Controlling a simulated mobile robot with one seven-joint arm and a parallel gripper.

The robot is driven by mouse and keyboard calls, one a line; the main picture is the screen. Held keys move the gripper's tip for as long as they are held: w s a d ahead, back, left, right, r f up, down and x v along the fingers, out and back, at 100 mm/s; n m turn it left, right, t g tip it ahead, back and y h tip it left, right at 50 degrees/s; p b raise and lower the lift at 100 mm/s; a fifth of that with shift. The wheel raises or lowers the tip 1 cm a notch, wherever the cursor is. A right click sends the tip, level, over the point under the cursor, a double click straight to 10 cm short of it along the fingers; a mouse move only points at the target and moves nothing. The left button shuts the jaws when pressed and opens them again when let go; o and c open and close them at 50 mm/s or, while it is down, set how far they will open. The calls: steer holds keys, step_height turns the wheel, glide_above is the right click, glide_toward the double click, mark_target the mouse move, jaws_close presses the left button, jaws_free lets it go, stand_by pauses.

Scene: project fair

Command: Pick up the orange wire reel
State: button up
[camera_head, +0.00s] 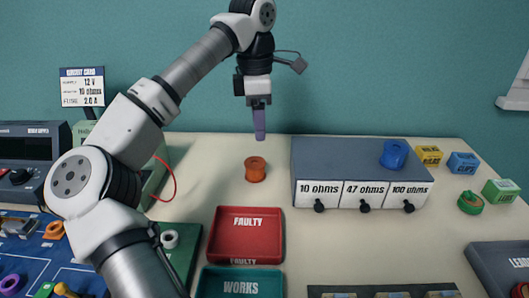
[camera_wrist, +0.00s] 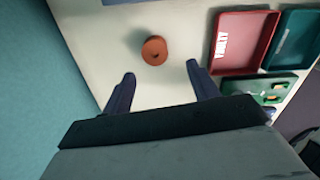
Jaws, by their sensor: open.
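The orange wire reel (camera_head: 255,169) stands upright on the pale table, left of the grey resistor box. In the wrist view the reel (camera_wrist: 155,51) lies beyond the fingertips, roughly midway between them, with its centre hole showing. My gripper (camera_head: 259,138) hangs above the table, over and behind the reel in the head view, and does not touch it. In the wrist view my gripper (camera_wrist: 160,72) shows its two dark fingers spread wide apart with nothing between them.
A grey box (camera_head: 350,158) labelled in ohms stands right of the reel, with a blue reel (camera_head: 394,154) on top. A red FAULTY tray (camera_head: 246,236) and a teal WORKS tray (camera_head: 240,284) lie in front. A red wire (camera_head: 172,184) loops at left. Table around the reel is clear.

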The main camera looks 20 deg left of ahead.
mark_target(255, 162)
steer(key=f, duration=0.5)
steer(key=a+f, duration=0.1)
steer(key=f, duration=0.2)
steer(key=shift+w+f, duration=0.15)
steer(key=shift+w, duration=0.05)
steer(key=shift+w+a+f+p, duration=0.15)
steer(key=shift+f+p, duration=0.2)
steer(key=shift+f, duration=1)
steer(key=shift+w+a+f+p, duration=0.1)
steer(key=shift+f+p, duration=0.25)
steer(key=shift+f, duration=0.95)
steer(key=shift+c, duration=0.3)
steer(key=c, duration=0.7)
